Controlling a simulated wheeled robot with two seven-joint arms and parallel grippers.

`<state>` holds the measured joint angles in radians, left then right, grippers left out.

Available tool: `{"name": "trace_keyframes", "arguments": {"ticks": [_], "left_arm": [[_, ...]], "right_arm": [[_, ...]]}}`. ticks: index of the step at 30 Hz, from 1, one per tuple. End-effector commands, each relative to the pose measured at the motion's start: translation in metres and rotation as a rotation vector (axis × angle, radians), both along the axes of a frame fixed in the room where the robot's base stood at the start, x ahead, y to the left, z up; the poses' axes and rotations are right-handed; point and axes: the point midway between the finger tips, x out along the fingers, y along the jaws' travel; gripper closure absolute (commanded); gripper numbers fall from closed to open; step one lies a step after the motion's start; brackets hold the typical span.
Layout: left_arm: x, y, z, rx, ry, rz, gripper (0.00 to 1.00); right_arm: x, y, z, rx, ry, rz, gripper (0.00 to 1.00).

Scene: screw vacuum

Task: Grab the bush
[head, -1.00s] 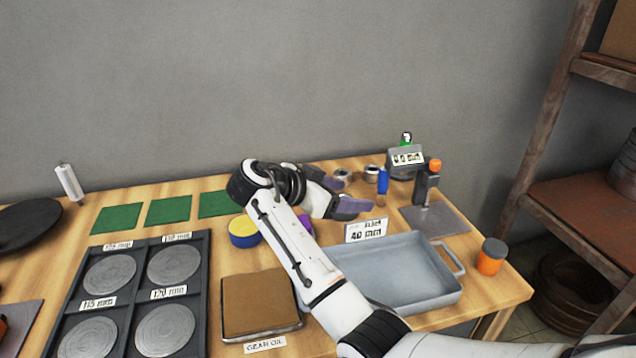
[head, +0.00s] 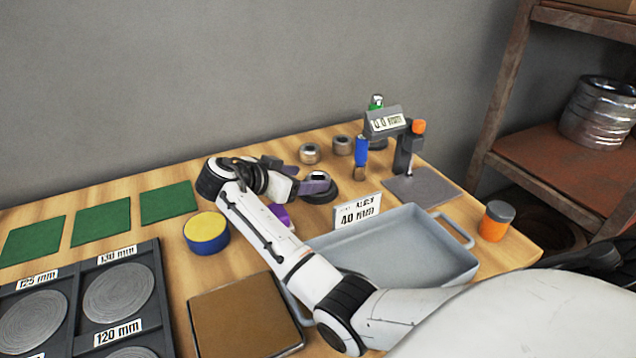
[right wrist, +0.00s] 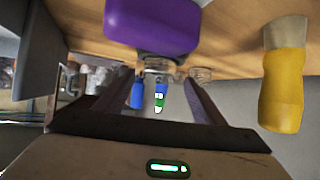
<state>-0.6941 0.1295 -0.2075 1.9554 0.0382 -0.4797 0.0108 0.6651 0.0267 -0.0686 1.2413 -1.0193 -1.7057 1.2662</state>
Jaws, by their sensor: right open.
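Two small metal ring-shaped pieces that look like bushes stand near the back of the table in the head view, a left bush (head: 309,153) and a right bush (head: 342,145). My right gripper (head: 319,186) is open and empty, low over the table in front of them. In the right wrist view, the open jaws (right wrist: 152,90) have small metal pieces (right wrist: 157,63) and blue items in the gap beyond them, apart from the fingers. I cannot tell which piece is the bush. My left gripper is not in view.
A purple object (head: 281,214) lies beside my right forearm and looms close in the right wrist view (right wrist: 152,25). A yellow-topped blue tin (head: 206,232) is left. A blue-handled tool (head: 361,152), gauge stand (head: 403,150) and grey tray (head: 410,255) are right.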

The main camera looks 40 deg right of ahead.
Motion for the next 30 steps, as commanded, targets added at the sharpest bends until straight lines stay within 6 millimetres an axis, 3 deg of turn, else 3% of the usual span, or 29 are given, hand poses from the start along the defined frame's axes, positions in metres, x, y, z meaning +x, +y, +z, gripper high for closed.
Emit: {"name": "trace_keyframes", "arguments": {"ticks": [6, 14, 24, 30], "left_arm": [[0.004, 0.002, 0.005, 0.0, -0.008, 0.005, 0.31], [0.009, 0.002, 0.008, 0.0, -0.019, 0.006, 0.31], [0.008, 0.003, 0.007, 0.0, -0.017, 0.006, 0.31], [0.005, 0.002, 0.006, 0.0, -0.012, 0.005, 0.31]], "right_arm": [[0.0, -0.03, -0.014, -0.002, 0.003, 0.0, 0.37], [0.0, -0.034, -0.017, 0.0, 0.002, 0.0, 0.37], [0.0, -0.033, -0.017, 0.0, 0.001, 0.0, 0.94], [0.001, -0.034, -0.014, -0.003, -0.002, 0.0, 0.96]]}}
